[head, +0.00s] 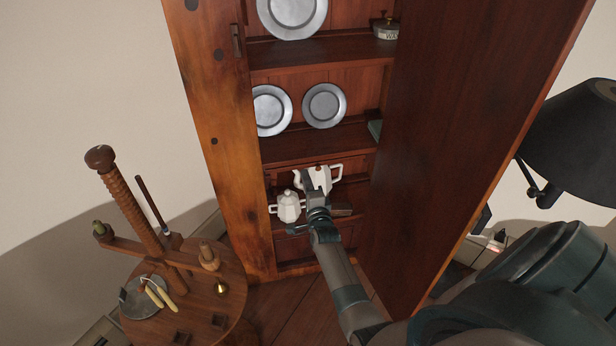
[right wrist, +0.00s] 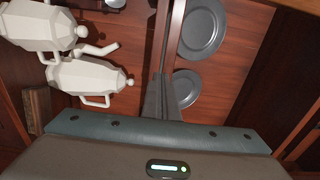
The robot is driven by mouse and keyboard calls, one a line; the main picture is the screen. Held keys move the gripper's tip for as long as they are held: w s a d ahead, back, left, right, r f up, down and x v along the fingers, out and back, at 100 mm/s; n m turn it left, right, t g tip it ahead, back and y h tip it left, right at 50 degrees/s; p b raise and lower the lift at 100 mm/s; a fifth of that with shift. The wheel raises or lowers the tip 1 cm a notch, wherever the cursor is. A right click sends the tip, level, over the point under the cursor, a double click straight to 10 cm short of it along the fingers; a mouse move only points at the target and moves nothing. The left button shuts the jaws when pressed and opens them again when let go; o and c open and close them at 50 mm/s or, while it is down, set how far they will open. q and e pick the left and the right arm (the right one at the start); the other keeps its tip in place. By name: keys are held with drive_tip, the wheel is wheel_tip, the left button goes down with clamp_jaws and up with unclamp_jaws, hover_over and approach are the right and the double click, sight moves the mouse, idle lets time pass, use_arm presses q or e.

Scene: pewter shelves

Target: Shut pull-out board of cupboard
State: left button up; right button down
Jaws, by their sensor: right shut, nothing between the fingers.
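The tall wooden cupboard (head: 206,130) stands in front of me, its shelves holding pewter plates and white pots. A low board (head: 290,228) shows below the pots, partly hidden by my right arm; I cannot tell whether it is the pull-out board or how far out it is. My right gripper (head: 309,183) reaches into the cupboard in front of the white pots. In the right wrist view my right gripper (right wrist: 160,98) is shut and empty, near a shelf edge between pots and plates. My left gripper is out of view.
The large door (head: 470,110) stands open on the right, beside my right arm. One white teapot (head: 322,179) and a lidded white pot (head: 288,206) are close to the gripper. A round wooden table (head: 232,285) stands at lower left; a black lamp (head: 575,140) is at right.

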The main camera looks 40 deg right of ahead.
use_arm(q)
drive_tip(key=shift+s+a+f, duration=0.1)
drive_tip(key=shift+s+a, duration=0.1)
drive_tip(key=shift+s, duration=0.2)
use_arm(e)
drive_tip(key=v, duration=1)
drive_tip(key=shift+s+f, duration=0.2)
drive_tip(key=shift+s, duration=0.05)
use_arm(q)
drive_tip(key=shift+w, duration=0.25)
use_arm(e)
drive_tip(key=shift+a, duration=0.1)
